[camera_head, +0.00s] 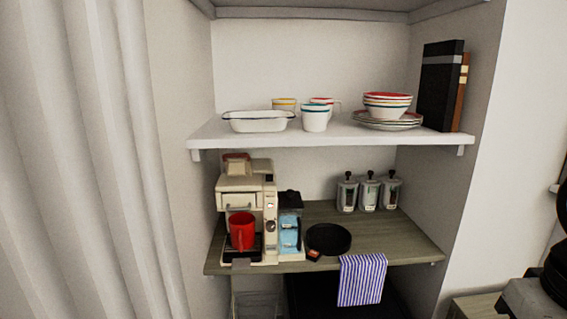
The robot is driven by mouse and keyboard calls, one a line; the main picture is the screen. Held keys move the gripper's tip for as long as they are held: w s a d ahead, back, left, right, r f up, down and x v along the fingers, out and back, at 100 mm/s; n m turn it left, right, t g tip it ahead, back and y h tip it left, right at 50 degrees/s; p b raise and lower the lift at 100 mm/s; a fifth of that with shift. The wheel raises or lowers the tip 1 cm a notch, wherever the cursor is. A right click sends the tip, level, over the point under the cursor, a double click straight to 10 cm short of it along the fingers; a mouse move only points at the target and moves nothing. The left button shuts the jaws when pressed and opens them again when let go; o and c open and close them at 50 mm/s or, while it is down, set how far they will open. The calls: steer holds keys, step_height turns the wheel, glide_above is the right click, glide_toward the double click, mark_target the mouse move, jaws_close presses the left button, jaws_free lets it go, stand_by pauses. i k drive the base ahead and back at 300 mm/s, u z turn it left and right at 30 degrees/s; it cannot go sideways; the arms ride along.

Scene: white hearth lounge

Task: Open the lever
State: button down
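A cream coffee machine (269,225) stands at the left of the wooden counter. It has a top part (237,168) with a reddish-brown patch and a small handle-like piece (239,206) at its front. I cannot tell for sure which part is the lever or how it is set. A red mug (242,233) sits under the front of the machine on a dark drip tray (241,254). My gripper is not seen in this view.
A striped cloth (361,279) hangs over the front edge. A white shelf (210,131) with dishes sits close above; a curtain (90,160) is left.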

mark_target(234, 168)
steer(key=z, duration=0.05)
steer(key=k, duration=0.85)
steer(key=u, duration=0.8)
steer(key=i, duration=0.95)
steer(key=z, duration=0.1)
